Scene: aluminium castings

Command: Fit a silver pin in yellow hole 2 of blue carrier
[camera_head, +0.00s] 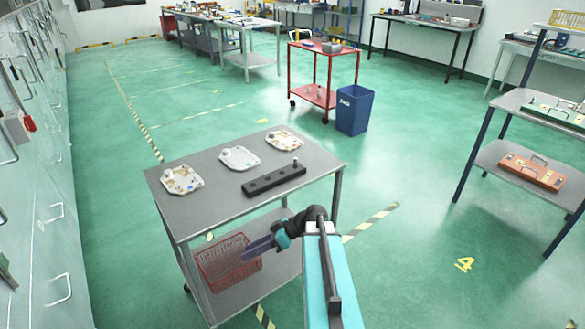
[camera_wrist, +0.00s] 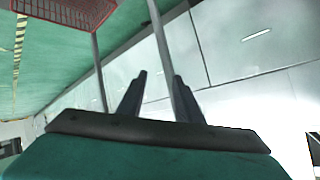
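A dark bar with a row of holes (camera_head: 262,185) lies on the grey cart. A small silver pin (camera_head: 296,162) stands upright at its right end. I cannot make out a blue carrier or yellow holes. An orange carrier-like block with a handle (camera_head: 532,172) lies on the right rack's lower shelf. A green one (camera_head: 556,113) lies on its upper shelf. My gripper (camera_head: 257,247) is in front of the cart, below its top and near the basket. In the wrist view my gripper (camera_wrist: 160,75) has its fingers apart, with nothing held; a cart leg shows behind them.
Three pale castings (camera_head: 183,180) lie along the back of the cart top (camera_head: 215,205). A red wire basket (camera_head: 225,270) is on the cart's lower shelf. A blue bin (camera_head: 354,110) and a red trolley (camera_head: 325,72) stand behind. Green floor is clear between cart and rack (camera_head: 490,155).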

